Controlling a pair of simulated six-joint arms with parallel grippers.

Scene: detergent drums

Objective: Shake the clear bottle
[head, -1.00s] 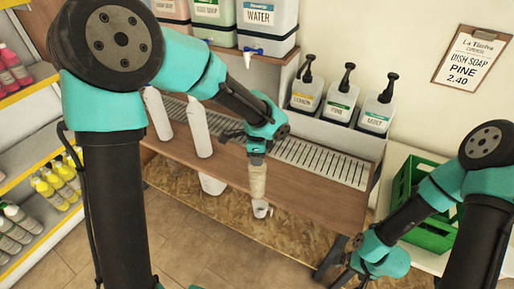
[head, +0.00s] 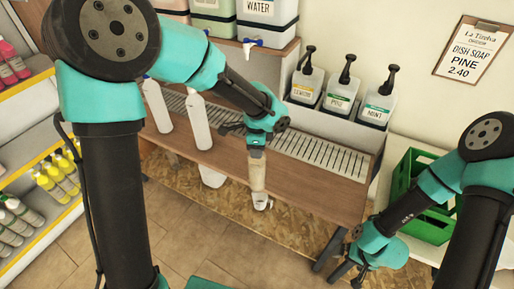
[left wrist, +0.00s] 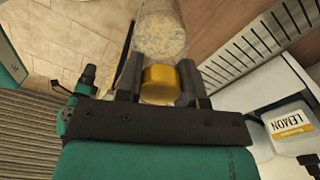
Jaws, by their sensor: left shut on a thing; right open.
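The clear bottle (head: 257,174) hangs in front of the wooden counter in the head view, with pale, speckled contents visible through it. My left gripper (head: 257,150) is shut on its top end. In the left wrist view the gold cap (left wrist: 160,84) sits between the two dark fingers, and the bottle body (left wrist: 161,28) extends away beyond it. The bottle's far end is cut off in that view. My right gripper (head: 350,268) is empty and low at the right, beyond the counter's end.
Two white bottles (head: 158,105) (head: 198,122) stand left of my left gripper. Labelled pump bottles (head: 341,88) stand behind the slatted drain (head: 320,155). A green crate (head: 428,222) is at the right. Shelves of coloured bottles (head: 55,180) line the left.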

